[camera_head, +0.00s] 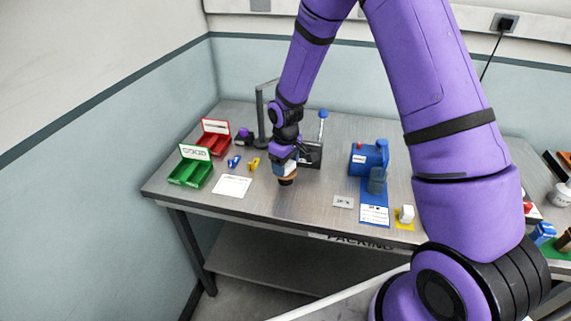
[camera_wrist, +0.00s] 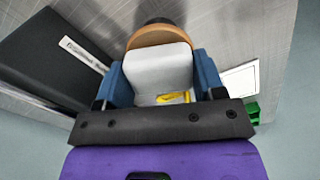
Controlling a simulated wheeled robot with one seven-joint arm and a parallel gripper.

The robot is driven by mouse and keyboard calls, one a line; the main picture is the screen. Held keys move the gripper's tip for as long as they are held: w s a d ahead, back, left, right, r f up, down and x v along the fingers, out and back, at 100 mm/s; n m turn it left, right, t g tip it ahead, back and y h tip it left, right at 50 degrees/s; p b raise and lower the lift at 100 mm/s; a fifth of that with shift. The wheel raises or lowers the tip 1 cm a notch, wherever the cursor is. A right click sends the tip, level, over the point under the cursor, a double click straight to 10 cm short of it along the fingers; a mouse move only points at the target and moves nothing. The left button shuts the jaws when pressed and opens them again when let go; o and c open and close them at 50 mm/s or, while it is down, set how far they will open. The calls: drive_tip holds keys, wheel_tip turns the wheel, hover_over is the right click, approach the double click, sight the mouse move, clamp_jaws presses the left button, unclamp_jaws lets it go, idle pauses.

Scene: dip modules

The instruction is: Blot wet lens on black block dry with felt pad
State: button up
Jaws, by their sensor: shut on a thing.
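My gripper (camera_head: 284,166) is shut on what looks like the felt pad (camera_head: 287,176), a white block with a round tan layer and a dark end below. In the wrist view the white part (camera_wrist: 158,70) sits between my two blue fingers, with the tan rim and dark end beyond it. The pad hangs over the metal table; I cannot tell its exact height. The black block (camera_head: 315,158) stands just right of and behind my gripper, partly hidden. It also shows in the wrist view at left (camera_wrist: 45,62), with a white label. I cannot make out the lens.
Red bin (camera_head: 213,145), green bin (camera_head: 190,173) and a white sheet (camera_head: 232,187) lie left. A grey post (camera_head: 260,118) stands behind. A blue container (camera_head: 366,160) and a white cube (camera_head: 406,215) on yellow are right. The table front below my gripper is clear.

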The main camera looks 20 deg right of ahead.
drive_tip(key=shift+r, duration=4)
